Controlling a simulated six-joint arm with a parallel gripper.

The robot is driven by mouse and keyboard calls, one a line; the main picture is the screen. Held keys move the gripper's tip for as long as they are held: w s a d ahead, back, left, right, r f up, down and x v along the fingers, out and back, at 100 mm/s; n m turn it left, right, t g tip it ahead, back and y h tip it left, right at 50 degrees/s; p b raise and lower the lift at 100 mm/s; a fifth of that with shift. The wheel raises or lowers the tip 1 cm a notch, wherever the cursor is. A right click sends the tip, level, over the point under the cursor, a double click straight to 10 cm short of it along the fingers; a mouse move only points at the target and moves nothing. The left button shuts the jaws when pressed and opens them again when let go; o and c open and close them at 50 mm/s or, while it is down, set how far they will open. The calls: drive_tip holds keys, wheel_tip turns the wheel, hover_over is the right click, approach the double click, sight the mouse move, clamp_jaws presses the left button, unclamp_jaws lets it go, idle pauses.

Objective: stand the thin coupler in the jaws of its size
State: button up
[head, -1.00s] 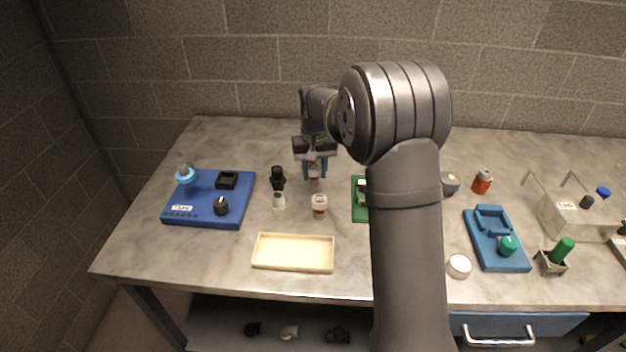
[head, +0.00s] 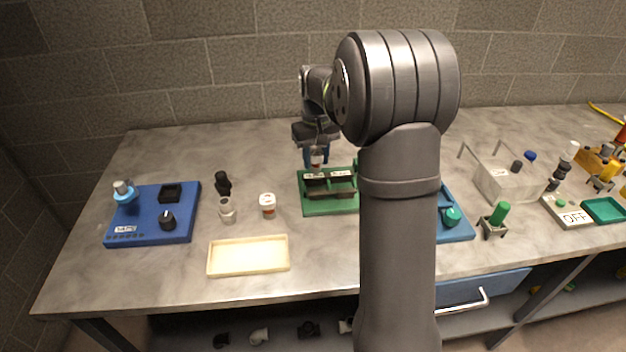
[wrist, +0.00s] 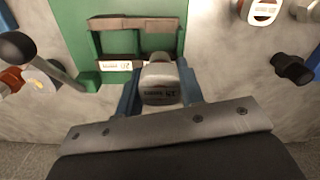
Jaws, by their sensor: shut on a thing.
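The fixture has brown jaws (head: 330,189) and white size labels; one label (wrist: 115,66) seems to read 20 in the wrist view. Another coupler (head: 268,205), white with a red band, stands on the table left of the fixture; it also shows in the wrist view (wrist: 262,9).
A black fitting (head: 222,183) and a pale fitting (head: 227,209) stand left of the white coupler. A cream tray (head: 248,256) lies in front. My arm hides the table right of the fixture.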

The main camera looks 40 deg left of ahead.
sight(316, 153)
wheel_tip(316, 153, down, 7)
drive_tip(key=shift+r, duration=0.1)
idle(0.4)
drive_tip(key=shift+f, duration=0.2)
drive_tip(key=o, duration=1.2)
wheel_tip(316, 153, up, 12)
drive_tip(key=shift+r, duration=0.2)
drive_tip(key=shift+f, duration=0.1)
